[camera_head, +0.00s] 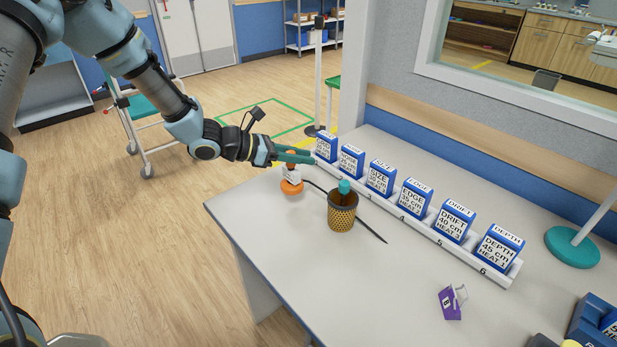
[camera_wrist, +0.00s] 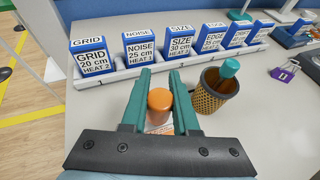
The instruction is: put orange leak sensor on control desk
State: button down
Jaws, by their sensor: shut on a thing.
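The orange leak sensor (camera_head: 291,187) has a round orange base, a white middle with a label, and an orange top. It stands upright at the far left corner of the grey-white desk (camera_head: 300,250); I cannot tell whether its base touches the surface. My gripper (camera_head: 303,156) reaches in from the left, its teal fingers shut on the sensor's upper part. In the wrist view the sensor's orange top (camera_wrist: 159,104) sits between the fingers (camera_wrist: 161,75), and its lower part is mostly hidden by the gripper body.
A mesh cup (camera_head: 342,212) with a teal-topped item stands close right of the sensor. A dark thin rod or cable lies behind the cup. A white rail (camera_head: 435,238) holds several blue labelled boxes. A purple clip (camera_head: 450,303) lies right. The desk's front middle is clear.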

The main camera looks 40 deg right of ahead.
aim_at(301, 180)
notch_tip(301, 180, down, 4)
jog(key=shift+p, duration=0.55)
jog(key=shift+f, duration=0.2)
jog(key=shift+f+b, duration=0.2)
jog(key=shift+b, duration=0.1)
jog(key=c, duration=0.7)
grip_release()
jog(key=shift+r, duration=0.1)
jog(key=shift+o, duration=0.2)
jog(key=shift+r, duration=0.1)
jog(key=b+v, duration=0.2)
jog(key=v, duration=1)
